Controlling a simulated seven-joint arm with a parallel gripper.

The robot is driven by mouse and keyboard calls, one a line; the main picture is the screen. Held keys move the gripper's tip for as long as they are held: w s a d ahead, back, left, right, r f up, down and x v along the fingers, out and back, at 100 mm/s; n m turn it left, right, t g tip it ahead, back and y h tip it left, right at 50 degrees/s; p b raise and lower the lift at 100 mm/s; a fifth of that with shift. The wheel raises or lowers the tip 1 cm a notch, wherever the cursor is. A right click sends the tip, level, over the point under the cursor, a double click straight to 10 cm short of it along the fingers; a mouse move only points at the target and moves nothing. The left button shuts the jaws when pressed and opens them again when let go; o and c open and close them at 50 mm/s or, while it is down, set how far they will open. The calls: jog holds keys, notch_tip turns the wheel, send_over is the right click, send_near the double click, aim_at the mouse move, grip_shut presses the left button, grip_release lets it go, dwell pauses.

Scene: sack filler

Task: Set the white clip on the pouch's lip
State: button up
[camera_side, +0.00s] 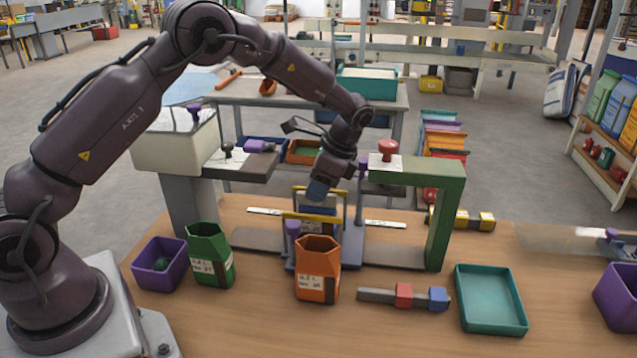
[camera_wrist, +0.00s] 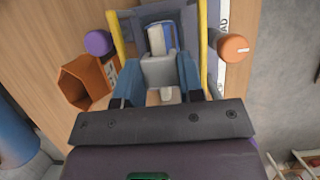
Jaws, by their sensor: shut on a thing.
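My gripper (camera_side: 318,190) points down over the filler stand in the side view. In the wrist view my gripper (camera_wrist: 158,80) has its blue fingers shut on a pale grey-white piece, which looks like the white clip (camera_wrist: 161,72). In the side view the clip is hidden by the gripper. Just beyond the held piece in the wrist view is a blue and white form, likely the pouch (camera_wrist: 161,38), between two yellow bars. I cannot tell whether the clip touches the pouch's lip.
Yellow bars (camera_side: 312,217) flank the gripper closely. An orange bin (camera_side: 317,285) stands in front, with a green bin (camera_side: 211,265) and purple bin (camera_side: 159,275) at left. A green arch (camera_side: 440,220) is close on the right. A teal tray (camera_side: 490,328) lies farther right.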

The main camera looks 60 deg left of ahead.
jog(key=o, duration=1)
jog(key=shift+r, duration=0.1)
jog(key=v, duration=1.3)
jog(key=s+d+r+n+t+h, duration=0.1)
jog(key=s+r+n+t, duration=0.1)
jog(key=s, duration=0.8)
jog(key=s+d+r+n+t+h, duration=0.1)
jog(key=s+r+n+t, duration=0.2)
jog(key=s, duration=0.6)
jog(key=s+d+r+n+t+h, duration=0.1)
jog(key=s+r+n+t, duration=0.2)
jog(key=s, duration=0.7)
jog(key=shift+s+d+r+n+t, duration=0.1)
jog(key=shift+s+r+n+t, duration=0.1)
jog(key=shift+s+n+t, duration=0.25)
